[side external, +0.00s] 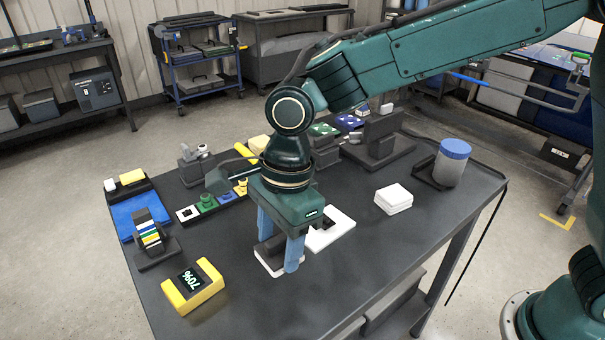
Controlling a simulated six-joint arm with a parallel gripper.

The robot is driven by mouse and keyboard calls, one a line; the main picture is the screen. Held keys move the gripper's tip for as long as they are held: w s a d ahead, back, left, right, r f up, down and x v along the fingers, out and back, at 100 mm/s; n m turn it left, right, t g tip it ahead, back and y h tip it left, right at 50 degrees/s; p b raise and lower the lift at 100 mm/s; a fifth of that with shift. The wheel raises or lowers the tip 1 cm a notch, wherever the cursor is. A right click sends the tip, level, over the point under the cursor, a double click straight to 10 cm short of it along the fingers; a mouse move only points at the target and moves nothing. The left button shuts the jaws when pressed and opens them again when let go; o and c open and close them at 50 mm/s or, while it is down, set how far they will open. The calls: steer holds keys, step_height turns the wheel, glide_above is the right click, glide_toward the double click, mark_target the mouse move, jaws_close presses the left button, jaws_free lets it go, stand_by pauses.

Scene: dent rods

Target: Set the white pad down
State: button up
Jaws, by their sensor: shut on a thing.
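The white pad (270,271) is low over the front middle of the dark table, with a dark block (268,253) on top of it. My gripper (279,254) points down, its two blue fingers on either side of the dark block and shut on this piece. The right finger covers part of the pad. I cannot tell whether the pad's underside touches the table. A white plate (342,222) with a dark square lies just behind and right of the gripper, partly hidden by it.
A white stack (393,197) and a blue-lidded container (450,163) stand to the right. A yellow-framed display (192,287) is at front left, near a striped holder (149,236) and a blue mat (133,213). Table (335,283) is clear at front right.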

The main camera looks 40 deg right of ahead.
step_height(320, 180, down, 6)
steer(key=shift+f, duration=0.1)
steer(key=shift+f, duration=2)
steer(key=shift+f, duration=0.1)
steer(key=o, duration=1)
steer(key=shift+c, duration=0.2)
steer(key=r, duration=0.4)
steer(key=d+r, duration=0.1)
steer(key=r, duration=0.7)
steer(key=shift+d, duration=0.4)
